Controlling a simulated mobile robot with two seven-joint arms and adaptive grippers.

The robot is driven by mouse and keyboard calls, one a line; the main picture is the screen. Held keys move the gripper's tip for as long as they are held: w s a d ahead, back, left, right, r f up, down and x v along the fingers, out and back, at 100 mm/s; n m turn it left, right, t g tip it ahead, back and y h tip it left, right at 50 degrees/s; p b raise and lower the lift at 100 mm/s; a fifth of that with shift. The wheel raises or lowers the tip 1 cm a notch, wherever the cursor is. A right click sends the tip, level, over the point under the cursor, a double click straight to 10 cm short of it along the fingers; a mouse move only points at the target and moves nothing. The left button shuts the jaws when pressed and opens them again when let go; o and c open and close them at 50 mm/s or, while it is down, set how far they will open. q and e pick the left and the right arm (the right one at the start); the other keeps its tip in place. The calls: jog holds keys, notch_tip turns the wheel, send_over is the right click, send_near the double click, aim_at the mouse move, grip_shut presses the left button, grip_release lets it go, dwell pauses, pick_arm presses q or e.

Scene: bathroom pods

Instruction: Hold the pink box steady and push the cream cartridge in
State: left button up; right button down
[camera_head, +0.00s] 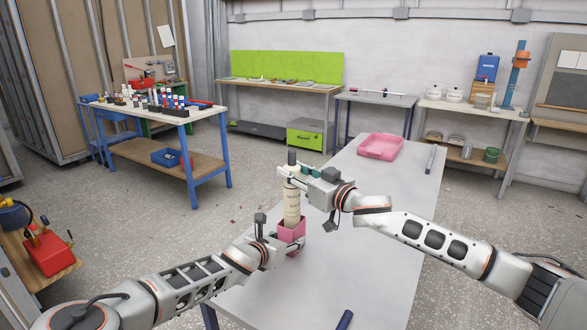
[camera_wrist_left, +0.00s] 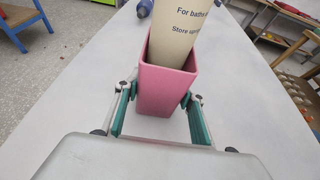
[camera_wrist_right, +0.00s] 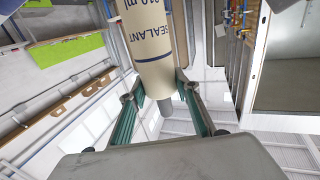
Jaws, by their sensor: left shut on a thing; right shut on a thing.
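The pink box (camera_head: 291,234) stands upright on the grey table; it also shows in the left wrist view (camera_wrist_left: 165,88). My left gripper (camera_head: 278,243) is shut on the box, with one finger on each side (camera_wrist_left: 160,115). The cream cartridge (camera_head: 292,205) stands upright with its lower end inside the box opening, and its printed text shows in the left wrist view (camera_wrist_left: 188,30). My right gripper (camera_head: 290,175) is shut on the cartridge near its dark-tipped upper end, also seen in the right wrist view (camera_wrist_right: 158,75). How deep the cartridge sits is hidden by the box walls.
A pink tray (camera_head: 380,146) lies at the table's far end, with a dark-capped tube (camera_head: 431,158) to its right. A blue cylindrical thing (camera_head: 345,319) lies at the near edge.

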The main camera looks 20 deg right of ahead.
jog(key=shift+a+f, duration=0.1)
jog(key=shift+f, duration=0.45)
jog(key=c, duration=1.4)
grip_release()
jog(key=shift+f, duration=0.1)
jog(key=shift+s, duration=0.15)
pick_arm(q)
jog(key=shift+r, duration=0.1)
pick_arm(e)
jog(key=v, duration=1.2)
